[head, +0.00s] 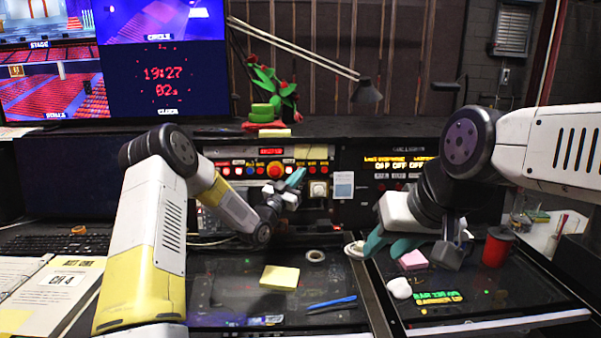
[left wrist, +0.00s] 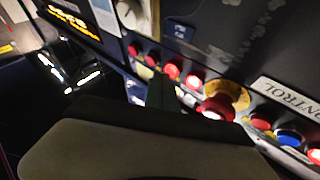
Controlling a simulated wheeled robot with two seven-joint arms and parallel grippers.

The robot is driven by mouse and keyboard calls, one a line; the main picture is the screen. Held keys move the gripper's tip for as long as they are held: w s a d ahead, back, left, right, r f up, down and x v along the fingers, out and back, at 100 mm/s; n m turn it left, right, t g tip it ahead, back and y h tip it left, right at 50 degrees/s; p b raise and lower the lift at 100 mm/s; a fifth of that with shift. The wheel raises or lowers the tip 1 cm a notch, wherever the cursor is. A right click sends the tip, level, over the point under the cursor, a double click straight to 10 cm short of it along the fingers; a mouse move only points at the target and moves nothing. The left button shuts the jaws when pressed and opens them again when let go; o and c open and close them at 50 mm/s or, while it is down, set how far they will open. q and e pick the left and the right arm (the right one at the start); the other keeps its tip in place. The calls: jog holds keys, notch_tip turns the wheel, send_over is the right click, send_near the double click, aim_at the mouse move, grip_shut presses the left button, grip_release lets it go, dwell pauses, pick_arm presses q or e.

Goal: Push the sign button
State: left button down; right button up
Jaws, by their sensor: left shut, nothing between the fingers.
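The control panel (head: 225,163) at the back carries a row of small coloured buttons and a large red mushroom button (head: 275,169). I cannot read which button is labelled sign. My left gripper (head: 297,178) is shut and empty, in front of the panel, right of the mushroom button. In the left wrist view, its dark green fingertip (left wrist: 160,90) lies beside several small red buttons (left wrist: 171,71), left of the mushroom button (left wrist: 216,107). Whether it touches one is unclear. My right gripper (head: 385,248) is over the right part of the desk, its teal fingers apart.
A yellow note pad (head: 279,278), a tape roll (head: 315,256) and blue pens (head: 332,304) lie on the desk. A red mug (head: 497,247) and pink notes (head: 413,261) are near my right gripper.

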pick_arm(q)
jog(key=s, duration=0.6)
jog(key=shift+d+r, duration=0.15)
jog(key=shift+r, duration=0.3)
